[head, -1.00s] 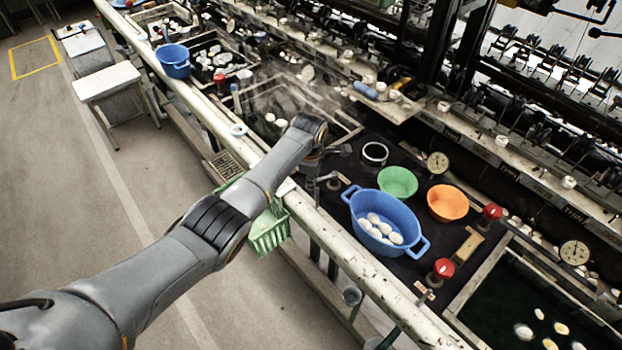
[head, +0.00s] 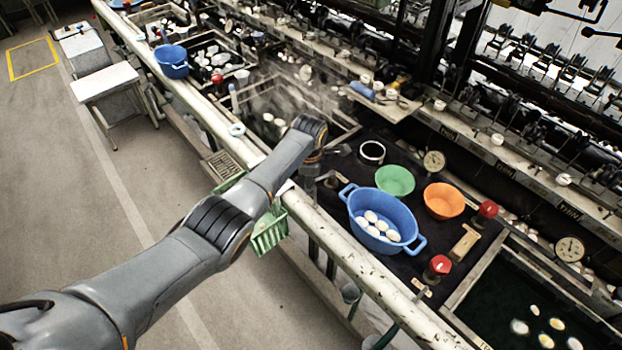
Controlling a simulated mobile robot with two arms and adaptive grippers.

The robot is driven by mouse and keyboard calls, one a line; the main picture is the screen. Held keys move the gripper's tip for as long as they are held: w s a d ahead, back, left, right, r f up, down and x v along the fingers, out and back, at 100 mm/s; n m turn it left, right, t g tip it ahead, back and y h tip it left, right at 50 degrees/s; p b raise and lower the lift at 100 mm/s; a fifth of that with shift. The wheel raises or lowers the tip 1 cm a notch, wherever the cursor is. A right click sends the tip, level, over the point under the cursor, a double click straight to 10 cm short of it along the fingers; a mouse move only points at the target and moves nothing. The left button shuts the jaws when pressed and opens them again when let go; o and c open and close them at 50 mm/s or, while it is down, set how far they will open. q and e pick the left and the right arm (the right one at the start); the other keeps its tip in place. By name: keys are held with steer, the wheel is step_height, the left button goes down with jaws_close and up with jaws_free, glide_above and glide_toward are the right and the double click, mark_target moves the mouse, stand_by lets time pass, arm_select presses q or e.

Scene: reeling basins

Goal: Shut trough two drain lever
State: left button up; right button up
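My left arm reaches in from the lower left over the pale front rail. Its gripper (head: 318,184) points down at the near left edge of the dark counter, left of the blue two-handled basin (head: 384,222). The fingers are small and partly hidden by the wrist, so I cannot tell whether they are open or hold anything. A small fitting lies close beside the fingers; I cannot make out whether it is a drain lever. A red-knobbed fitting (head: 440,265) and another red knob (head: 488,208) stand right of the basin. No trough number is readable. My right gripper is not in view.
The blue basin holds several white cocoons. A green bowl (head: 395,180) and an orange bowl (head: 444,200) stand behind it. A dark water trough (head: 520,300) is at lower right. A green basket (head: 268,232) hangs outside the rail (head: 345,250). The floor at left is open.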

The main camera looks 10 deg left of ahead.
arm_select(q)
steer(key=shift+r, duration=0.55)
step_height(320, 180, up, 11)
steer(key=s, duration=0.2)
steer(key=shift+f, duration=0.15)
steer(key=shift+s, duration=0.1)
